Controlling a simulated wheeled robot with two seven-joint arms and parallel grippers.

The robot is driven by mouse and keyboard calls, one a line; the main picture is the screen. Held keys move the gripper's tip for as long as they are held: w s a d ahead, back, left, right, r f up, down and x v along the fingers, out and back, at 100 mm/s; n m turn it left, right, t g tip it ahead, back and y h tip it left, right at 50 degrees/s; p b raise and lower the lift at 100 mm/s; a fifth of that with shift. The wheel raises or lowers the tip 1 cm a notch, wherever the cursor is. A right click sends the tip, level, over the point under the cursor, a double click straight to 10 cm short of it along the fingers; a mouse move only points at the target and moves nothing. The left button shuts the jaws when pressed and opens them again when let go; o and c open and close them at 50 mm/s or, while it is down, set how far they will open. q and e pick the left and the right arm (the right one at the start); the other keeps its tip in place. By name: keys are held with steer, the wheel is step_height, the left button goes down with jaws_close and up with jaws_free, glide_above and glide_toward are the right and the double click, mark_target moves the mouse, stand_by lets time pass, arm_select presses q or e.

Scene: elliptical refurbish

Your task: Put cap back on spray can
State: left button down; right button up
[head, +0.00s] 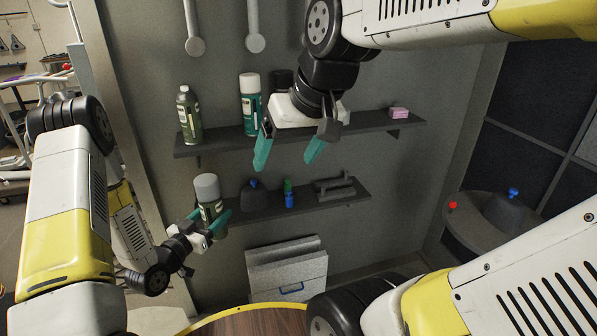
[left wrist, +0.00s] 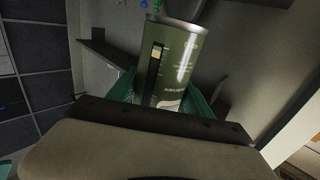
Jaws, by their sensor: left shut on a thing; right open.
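My left gripper (head: 208,224) is shut on an olive-green spray can (head: 211,210), holding it upright in front of the lower shelf's left end. A grey cap (head: 206,187) shows at the top of this can; I cannot tell how firmly it sits. The left wrist view shows the can's green body (left wrist: 172,65) between the teal fingers, with a metal rim at its top. My right gripper (head: 288,156) is open and empty, pointing down in front of the upper shelf.
The upper shelf (head: 350,127) also bears a teal can with a white cap (head: 250,103), a dark can (head: 281,80) partly hidden by my right gripper, and a pink box (head: 399,113). The lower shelf (head: 330,203) holds small bottles (head: 289,198) and a tool (head: 335,187).

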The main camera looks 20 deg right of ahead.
steer(key=shift+m+t, duration=0.5)
steer(key=s, duration=0.1)
steer(key=s+f, duration=0.1)
steer(key=s+d+f, duration=0.1)
steer(key=shift+s, duration=0.3)
steer(key=shift+r, duration=0.1)
